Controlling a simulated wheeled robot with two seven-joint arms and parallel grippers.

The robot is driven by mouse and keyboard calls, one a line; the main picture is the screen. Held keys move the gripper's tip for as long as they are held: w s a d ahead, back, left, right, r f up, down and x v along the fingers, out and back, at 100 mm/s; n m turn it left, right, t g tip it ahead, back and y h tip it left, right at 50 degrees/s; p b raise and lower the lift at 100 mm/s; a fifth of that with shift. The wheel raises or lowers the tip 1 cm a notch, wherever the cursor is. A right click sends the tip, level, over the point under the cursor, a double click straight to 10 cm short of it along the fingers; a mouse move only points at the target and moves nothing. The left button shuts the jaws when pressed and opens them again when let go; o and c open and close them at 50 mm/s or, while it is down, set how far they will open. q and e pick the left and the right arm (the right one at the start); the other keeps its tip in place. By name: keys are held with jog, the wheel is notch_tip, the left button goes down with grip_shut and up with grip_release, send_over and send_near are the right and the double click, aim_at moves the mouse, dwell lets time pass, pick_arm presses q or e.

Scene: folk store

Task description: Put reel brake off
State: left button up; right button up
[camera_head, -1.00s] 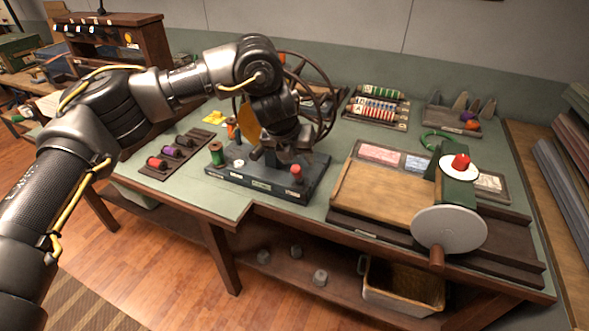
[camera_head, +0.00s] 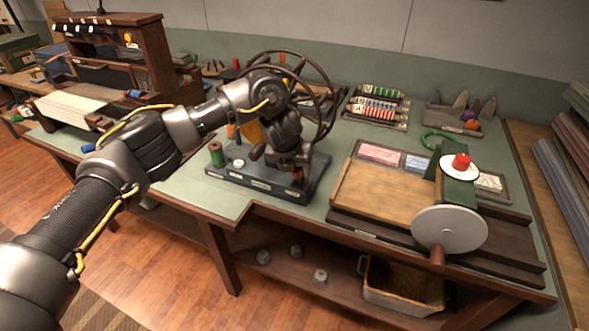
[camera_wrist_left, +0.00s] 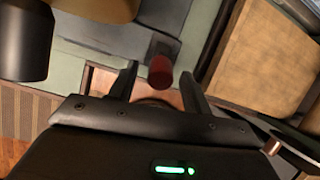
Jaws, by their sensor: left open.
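A winding device stands on a dark base (camera_head: 250,181) at the front of the green-topped bench, with a large spoked reel (camera_head: 322,88) behind my arm. A red knob (camera_wrist_left: 160,72) on a dark post, likely the brake's handle, shows in the left wrist view. My left gripper (camera_wrist_left: 158,68) is open, with a finger on each side of the knob; I cannot tell whether they touch it. In the head view my left gripper (camera_head: 296,166) is over the base's right end and mostly hides the knob. My right gripper is not in view.
A green spool (camera_head: 217,155) stands at the base's left end. A wooden board with a grey disc (camera_head: 449,229) and a red knob (camera_head: 461,161) is to the right. A rack of coloured rolls (camera_head: 376,108) sits behind. A bin (camera_head: 402,289) is on the lower shelf.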

pick_arm(q)
jog(key=shift+w+d+f, duration=0.1)
jog(key=shift+f, duration=0.3)
jog(key=shift+c, duration=0.3)
grip_shut()
jog(key=shift+r, duration=0.1)
jog(key=shift+w+d+r+g+p, duration=0.15)
jog(key=shift+w+r+g+p, duration=0.2)
jog(key=shift+g, duration=0.25)
jog(key=shift+w+d+f+g+y+p, duration=0.1)
jog(key=shift+w+f+g+y+p, duration=0.1)
jog(key=shift+g+y+p, duration=0.3)
jog(key=shift+w+r+g, duration=0.1)
jog(key=shift+w+g, duration=0.05)
jog(key=shift+g, duration=0.15)
jog(key=shift+w, duration=0.1)
